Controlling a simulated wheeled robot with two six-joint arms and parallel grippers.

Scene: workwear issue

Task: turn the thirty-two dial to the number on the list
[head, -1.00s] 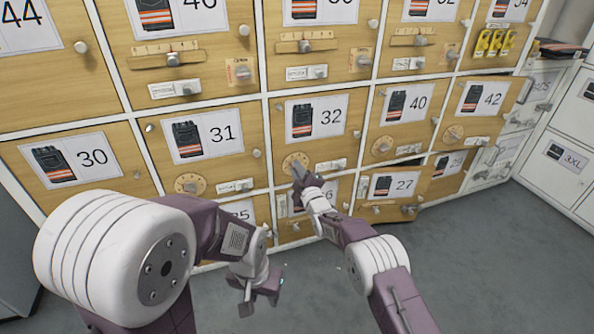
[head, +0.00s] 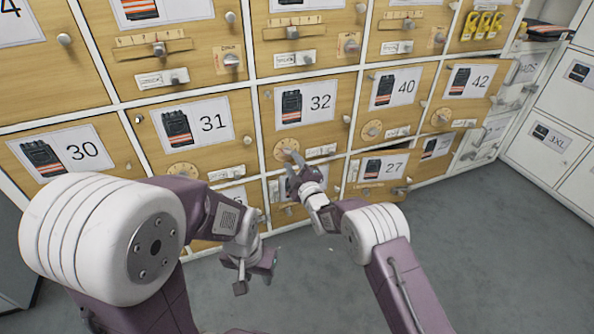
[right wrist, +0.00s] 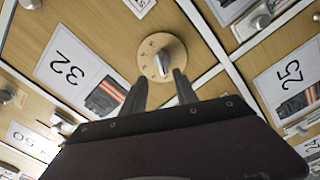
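The thirty-two dial (head: 286,146) is a round tan disc on the front of the wooden door labelled 32 (head: 320,102). My left gripper (head: 254,274) hangs low, empty, jaws apart. I cannot make out a list.
A small white label with a latch (head: 321,151) sits right of the thirty-two dial. The door labelled 27 (head: 392,169) stands ajar. Grey floor (head: 440,240) is clear.

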